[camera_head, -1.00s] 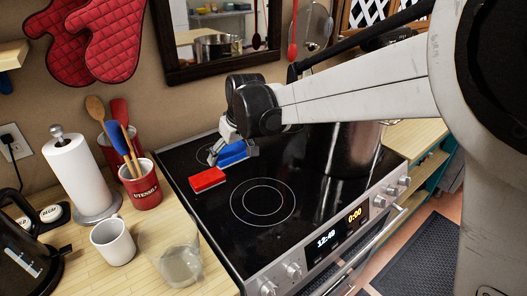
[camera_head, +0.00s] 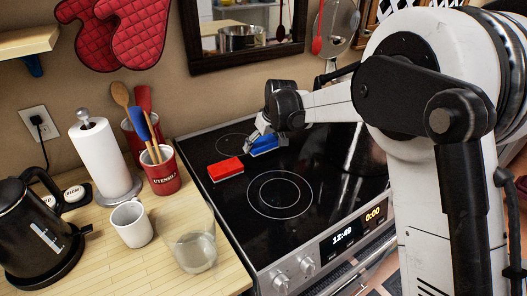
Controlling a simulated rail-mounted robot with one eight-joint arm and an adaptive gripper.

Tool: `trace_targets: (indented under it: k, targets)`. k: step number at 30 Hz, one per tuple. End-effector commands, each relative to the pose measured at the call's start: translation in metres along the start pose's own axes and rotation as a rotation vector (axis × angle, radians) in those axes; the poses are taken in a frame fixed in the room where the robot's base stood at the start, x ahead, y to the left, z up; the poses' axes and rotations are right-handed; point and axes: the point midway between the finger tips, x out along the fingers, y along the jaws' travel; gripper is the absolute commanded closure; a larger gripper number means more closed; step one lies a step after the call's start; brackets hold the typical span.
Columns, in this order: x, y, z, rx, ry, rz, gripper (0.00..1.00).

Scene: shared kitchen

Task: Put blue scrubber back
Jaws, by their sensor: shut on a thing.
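The blue scrubber (camera_head: 265,145) is at the back of the black stovetop, just under my gripper (camera_head: 256,144). My gripper is shut on the blue scrubber and points down toward the cooktop. My own wrist hides part of the scrubber's right side. I cannot tell whether the scrubber touches the glass. A red scrubber (camera_head: 225,169) lies on the stovetop in front and to the left of the blue one, apart from it.
The stovetop (camera_head: 245,225) is clear at front. A dark pot (camera_head: 362,150) stands at right, partly behind my arm. On the left counter are a glass (camera_head: 195,250), a white mug (camera_head: 131,224), a utensil crock (camera_head: 161,172), paper towels (camera_head: 97,150) and a kettle (camera_head: 38,235).

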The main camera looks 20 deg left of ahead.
Motion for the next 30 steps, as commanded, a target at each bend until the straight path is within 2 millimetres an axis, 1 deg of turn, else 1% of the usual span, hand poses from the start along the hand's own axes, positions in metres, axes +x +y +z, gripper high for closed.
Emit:
trace_targets:
  k: [4,9,12,21,22,24,30]
  targets:
    - [0.009,0.001,0.003,0.000,0.000,0.000,0.65]
    - [0.030,0.001,0.012,-0.001,0.000,0.000,0.65]
    - [0.037,0.000,0.015,-0.001,0.000,0.000,0.65]
    - [0.040,0.000,0.016,-0.001,0.000,0.000,0.65]
    - [0.039,0.000,0.016,-0.001,0.000,0.000,0.09]
    - [0.039,0.000,0.016,-0.001,0.000,0.000,0.00]
    - [0.039,0.000,0.016,-0.001,0.000,0.000,0.00]
